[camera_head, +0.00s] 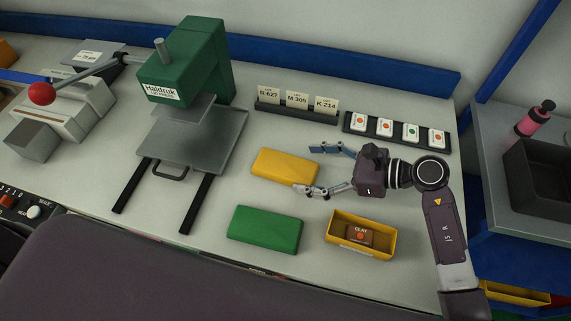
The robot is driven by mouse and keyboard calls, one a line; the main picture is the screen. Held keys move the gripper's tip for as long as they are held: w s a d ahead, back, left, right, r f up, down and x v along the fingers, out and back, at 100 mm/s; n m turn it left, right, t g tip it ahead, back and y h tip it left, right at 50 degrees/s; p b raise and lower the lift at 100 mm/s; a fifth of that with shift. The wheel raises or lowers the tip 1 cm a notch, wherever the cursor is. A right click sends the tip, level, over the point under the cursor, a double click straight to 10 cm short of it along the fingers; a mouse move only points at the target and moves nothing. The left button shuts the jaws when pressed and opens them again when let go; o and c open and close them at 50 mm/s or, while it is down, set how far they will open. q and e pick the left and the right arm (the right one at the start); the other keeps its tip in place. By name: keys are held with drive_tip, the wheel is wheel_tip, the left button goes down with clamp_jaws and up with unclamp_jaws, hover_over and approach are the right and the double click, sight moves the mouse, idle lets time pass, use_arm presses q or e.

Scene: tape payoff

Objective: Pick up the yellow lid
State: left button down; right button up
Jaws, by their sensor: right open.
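The yellow lid (281,167) lies flat on the light bench top, in the middle of the head view. My right gripper (311,170) is open and empty, with its fingers pointing left. Its fingertips are at the lid's right end, one finger beyond the far right corner and the other by the near right corner. I cannot tell whether the near fingertip touches the lid. My left gripper is not in view.
A green press (186,62) with a metal tray stands left. Card holders (297,112) stand behind, beside a rack of cards (380,127). A sink is at right.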

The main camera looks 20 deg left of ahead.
sight(288, 166)
drive_tip(key=x, duration=0.1)
drive_tip(key=p+x, duration=0.1)
drive_tip(key=x, duration=0.1)
drive_tip(key=p+x, duration=0.1)
drive_tip(key=shift+s+a+r, duration=0.15)
drive_tip(key=shift+a+r, duration=0.1)
drive_tip(key=shift+a, duration=0.1)
drive_tip(key=shift+a+f, duration=0.2)
drive_tip(key=shift+c, duration=0.5)
drive_tip(key=c, duration=1.1)
drive_tip(key=shift+r, duration=0.15)
